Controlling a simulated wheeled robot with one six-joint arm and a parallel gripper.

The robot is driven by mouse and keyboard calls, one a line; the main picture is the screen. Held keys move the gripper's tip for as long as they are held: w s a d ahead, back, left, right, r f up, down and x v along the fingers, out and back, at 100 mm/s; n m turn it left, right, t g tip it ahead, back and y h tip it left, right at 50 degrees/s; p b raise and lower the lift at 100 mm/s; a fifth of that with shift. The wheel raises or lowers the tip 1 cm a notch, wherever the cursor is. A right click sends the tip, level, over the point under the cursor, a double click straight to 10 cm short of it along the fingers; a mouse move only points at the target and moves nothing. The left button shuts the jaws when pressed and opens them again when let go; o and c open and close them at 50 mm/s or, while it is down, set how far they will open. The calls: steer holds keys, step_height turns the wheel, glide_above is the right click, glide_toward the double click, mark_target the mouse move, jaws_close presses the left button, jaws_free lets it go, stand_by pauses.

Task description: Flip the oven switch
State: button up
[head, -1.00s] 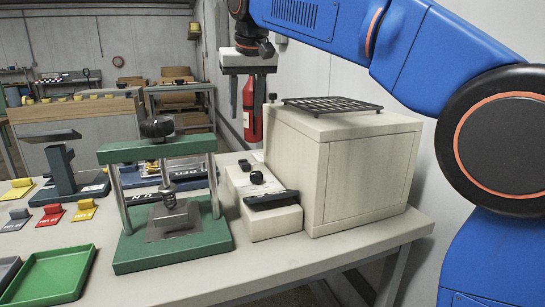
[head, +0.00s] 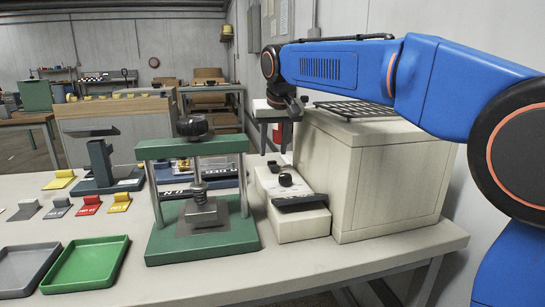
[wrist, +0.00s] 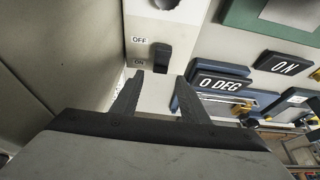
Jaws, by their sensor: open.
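The oven is a cream box (head: 390,175) at the right of the table. A low cream control unit (head: 300,228) stands at its left side. The black oven switch (wrist: 161,57) shows in the wrist view beside OFF and ON labels on that unit. Which way it is set I cannot tell for sure. My gripper (head: 274,147) points down above the back of the unit, left of the oven. In the wrist view my gripper (wrist: 166,70) is open and empty, its fingertips to either side of the switch's lower end in the picture. Whether they touch it is unclear.
A black rack (head: 355,109) lies on the oven. A black knob (head: 285,180) is on the control unit. A green press (head: 200,238) stands close to its left. Trays (head: 88,262) and coloured tags (head: 90,205) lie further left. The table front is clear.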

mark_target(272, 162)
steer(key=shift+x, duration=2.05)
jaws_close()
